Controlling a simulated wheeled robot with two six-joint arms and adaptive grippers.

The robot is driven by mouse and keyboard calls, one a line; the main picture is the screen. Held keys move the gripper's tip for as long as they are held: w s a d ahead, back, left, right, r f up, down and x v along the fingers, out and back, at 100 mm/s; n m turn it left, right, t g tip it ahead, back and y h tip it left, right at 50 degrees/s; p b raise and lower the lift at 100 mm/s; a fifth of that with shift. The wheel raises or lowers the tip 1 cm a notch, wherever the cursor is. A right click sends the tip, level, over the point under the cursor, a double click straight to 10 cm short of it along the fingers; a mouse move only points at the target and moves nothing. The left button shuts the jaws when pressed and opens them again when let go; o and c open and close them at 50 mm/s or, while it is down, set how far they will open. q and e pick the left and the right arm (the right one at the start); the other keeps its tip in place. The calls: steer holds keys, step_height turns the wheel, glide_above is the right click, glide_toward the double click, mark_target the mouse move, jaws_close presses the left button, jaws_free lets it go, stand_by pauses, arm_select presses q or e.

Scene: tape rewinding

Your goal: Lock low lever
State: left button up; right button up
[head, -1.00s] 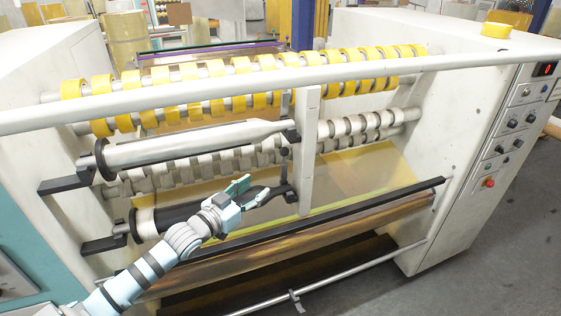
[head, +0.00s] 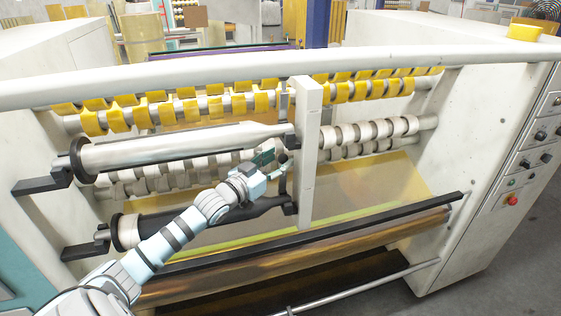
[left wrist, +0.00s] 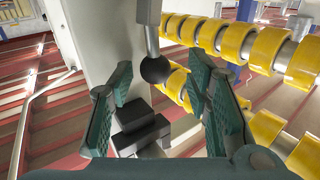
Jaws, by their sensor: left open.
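My left gripper (head: 274,158) is in front of the post, above that shaft. In the left wrist view its two green fingers (left wrist: 160,78) are spread, with the knob appearing between their tips. I see no finger closed on it. In the head view the gripper largely hides the knob. My right gripper is not in view.
A silver upper shaft (head: 170,146) lies just above my left arm. Black blocks (left wrist: 140,135) sit close to the fingers. Yellow tape rolls (head: 262,103) line the bars behind. A long pale rail (head: 220,72) crosses in front at the top.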

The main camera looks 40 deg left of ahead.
arm_select(q)
steer(key=shift+w+d, duration=0.1)
steer(key=shift+d, duration=0.1)
steer(key=c, duration=0.3)
steer(key=shift+w, duration=0.1)
steer(key=c, duration=0.3)
steer(key=shift+w+f, duration=0.1)
jaws_close()
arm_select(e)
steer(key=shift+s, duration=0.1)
